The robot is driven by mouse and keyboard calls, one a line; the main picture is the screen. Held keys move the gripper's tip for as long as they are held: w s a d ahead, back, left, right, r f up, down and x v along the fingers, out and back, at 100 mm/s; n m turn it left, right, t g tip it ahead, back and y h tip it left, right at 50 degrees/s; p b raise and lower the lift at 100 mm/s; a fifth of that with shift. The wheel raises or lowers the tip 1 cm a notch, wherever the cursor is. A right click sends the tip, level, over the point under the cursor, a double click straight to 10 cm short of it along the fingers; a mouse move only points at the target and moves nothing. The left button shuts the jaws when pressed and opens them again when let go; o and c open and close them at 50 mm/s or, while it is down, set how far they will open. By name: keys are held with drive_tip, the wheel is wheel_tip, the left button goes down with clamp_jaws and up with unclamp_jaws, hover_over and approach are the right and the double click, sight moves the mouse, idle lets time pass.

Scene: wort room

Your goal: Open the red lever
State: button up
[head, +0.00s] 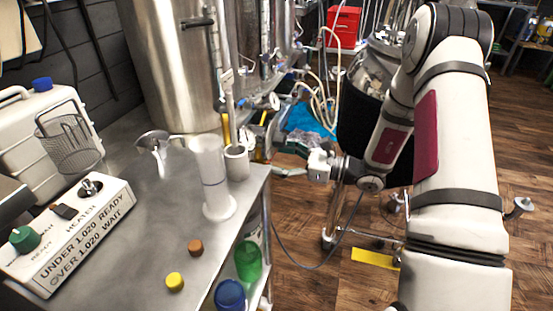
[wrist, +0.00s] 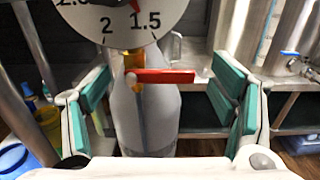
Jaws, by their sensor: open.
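In the wrist view the red lever (wrist: 165,76) is a flat bar lying roughly horizontal, below a white round dial (wrist: 125,18) with a red pointer. Its left end sits in front of a pale grey, bottle-like body (wrist: 146,115); its right end points right. My gripper (wrist: 163,98) is open, with one green-padded finger on each side of the lever. Neither finger appears to touch it; how far ahead it is, I cannot tell. In the head view my arm reaches down beside the metal bench, and I cannot make out the lever there.
In the head view the metal bench (head: 140,235) holds a white control box (head: 75,235), a white cylinder stand (head: 212,180) and yellow and brown caps. A large steel tank (head: 175,60) stands behind. Hoses and a red drawer box (head: 342,27) are farther back. Wood floor lies open at right.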

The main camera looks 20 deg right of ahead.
drive_tip(key=shift+w+a, duration=0.3)
drive_tip(key=shift+a, duration=0.1)
drive_tip(key=c, duration=1.2)
drive_tip(key=shift+o, duration=0.2)
drive_tip(key=shift+s+a+f+m+p, duration=0.15)
drive_tip(key=shift+f+m+p, duration=0.4)
drive_tip(key=shift+m+p, duration=1.5)
drive_tip(key=shift+s+a+f+m+p, duration=0.2)
drive_tip(key=shift+f+m+p, duration=0.6)
drive_tip(key=shift+m, duration=2.3)
drive_tip(key=shift+s+f+m+p, duration=0.3)
drive_tip(key=shift+m+p, duration=1.45)
drive_tip(key=shift+m, duration=0.8)
